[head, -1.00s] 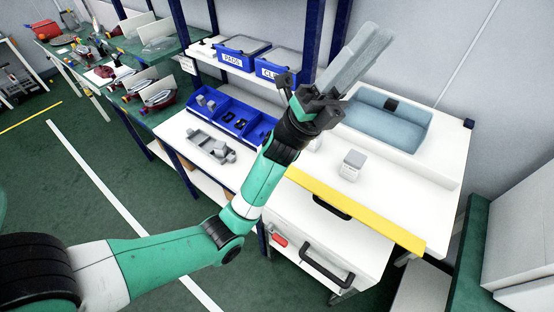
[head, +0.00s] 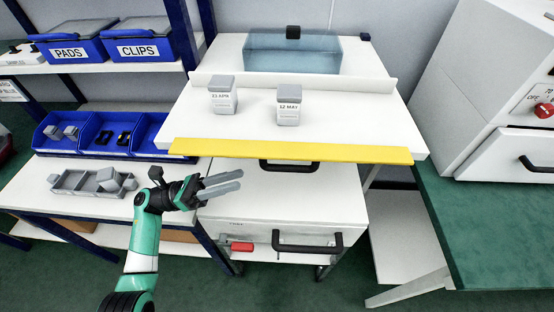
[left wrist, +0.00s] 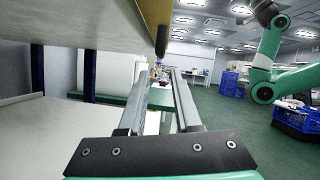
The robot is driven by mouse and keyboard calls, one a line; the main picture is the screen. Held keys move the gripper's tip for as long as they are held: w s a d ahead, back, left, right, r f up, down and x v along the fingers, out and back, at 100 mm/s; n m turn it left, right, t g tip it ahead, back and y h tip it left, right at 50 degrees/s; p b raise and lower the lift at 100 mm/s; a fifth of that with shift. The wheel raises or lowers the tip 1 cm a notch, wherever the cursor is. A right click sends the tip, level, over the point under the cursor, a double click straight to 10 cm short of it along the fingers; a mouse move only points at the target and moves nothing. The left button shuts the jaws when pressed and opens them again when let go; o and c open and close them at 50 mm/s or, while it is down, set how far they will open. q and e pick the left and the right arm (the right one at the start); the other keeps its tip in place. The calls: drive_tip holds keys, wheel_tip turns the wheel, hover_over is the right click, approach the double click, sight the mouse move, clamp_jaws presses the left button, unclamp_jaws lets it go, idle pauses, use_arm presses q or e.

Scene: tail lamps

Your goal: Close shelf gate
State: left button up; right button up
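A yellow bar (head: 290,151), which looks like the shelf gate, runs along the front edge of the white sloping shelf (head: 350,110). It appears lowered, with its broad face up. Two grey-lidded white containers stand on the shelf, one marked 23 APR (head: 223,98) and one marked 12 MAY (head: 289,106). My left gripper (head: 242,180) is below and in front of the bar's left half, apart from it, fingers pointing right. In the left wrist view the left gripper (left wrist: 160,85) has parted fingers with nothing between them. The yellow edge (left wrist: 155,12) passes overhead there. My right gripper is not seen.
A white drawer cabinet (head: 285,200) with black handles stands below the shelf. Blue bins (head: 105,135) and a grey tray (head: 95,183) lie at left. A clear bluish box (head: 290,55) is at the shelf's back. A green bench (head: 490,220) stands right.

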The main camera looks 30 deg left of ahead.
sight(279, 170)
use_arm(q)
drive_tip(key=x, duration=1.1)
drive_tip(key=shift+d, duration=0.25)
drive_tip(key=shift+c, duration=0.3)
clamp_jaws()
